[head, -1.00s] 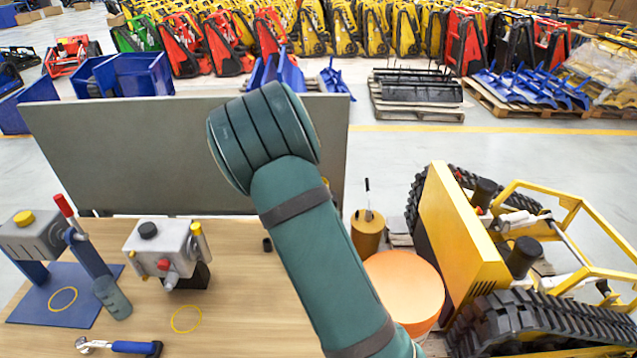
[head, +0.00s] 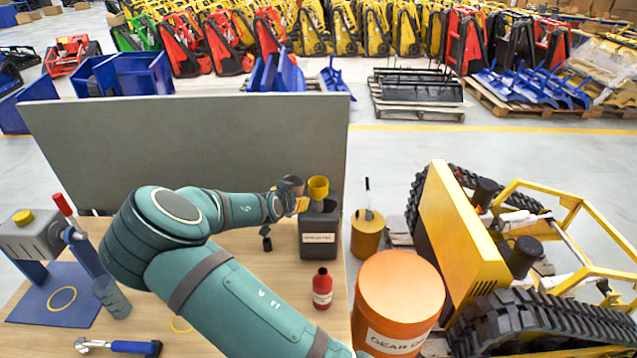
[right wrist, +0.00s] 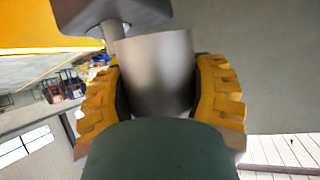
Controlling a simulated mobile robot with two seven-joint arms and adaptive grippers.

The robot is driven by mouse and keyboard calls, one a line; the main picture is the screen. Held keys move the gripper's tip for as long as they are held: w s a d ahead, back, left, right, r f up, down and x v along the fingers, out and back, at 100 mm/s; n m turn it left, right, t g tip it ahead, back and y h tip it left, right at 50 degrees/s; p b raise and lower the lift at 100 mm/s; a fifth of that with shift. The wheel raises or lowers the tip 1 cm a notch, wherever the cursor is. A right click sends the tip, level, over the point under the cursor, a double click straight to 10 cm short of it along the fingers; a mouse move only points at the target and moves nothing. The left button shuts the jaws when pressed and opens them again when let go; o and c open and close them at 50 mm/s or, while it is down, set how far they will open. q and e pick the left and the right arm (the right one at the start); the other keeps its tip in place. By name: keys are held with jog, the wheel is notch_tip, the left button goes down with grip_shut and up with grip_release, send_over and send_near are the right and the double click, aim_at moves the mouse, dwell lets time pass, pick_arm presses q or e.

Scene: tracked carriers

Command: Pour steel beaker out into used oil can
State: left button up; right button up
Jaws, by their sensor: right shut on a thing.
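My right gripper (head: 298,202) is shut on the steel beaker (head: 292,184), beside the top of the used oil can. In the right wrist view the beaker (right wrist: 157,75) sits between the yellow fingers. Its contents are hidden and its exact tilt is hard to tell. The used oil can (head: 319,240) is a dark can with a pale label, standing at the bench's back right. A yellow funnel (head: 318,188) sits upright in its top, just right of the beaker. Whether the beaker touches the funnel is unclear. My left gripper is not in view.
A red bottle (head: 322,288) stands in front of the can. A grey panel (head: 190,150) borders the bench's back. An orange drum (head: 398,295) and a brown-yellow container (head: 368,235) stand right of the bench. A blue-handled tool (head: 125,347) lies front left.

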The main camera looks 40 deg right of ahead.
jog(key=shift+w+a+f+n+h+b, duration=0.15)
jog(key=shift+a+f+n+h+b, duration=0.15)
jog(key=shift+h, duration=0.3)
jog(key=shift+a+f+h+b, duration=0.2)
jog(key=shift+h+b, duration=0.2)
jog(key=shift+b, duration=0.2)
dwell(0.6)
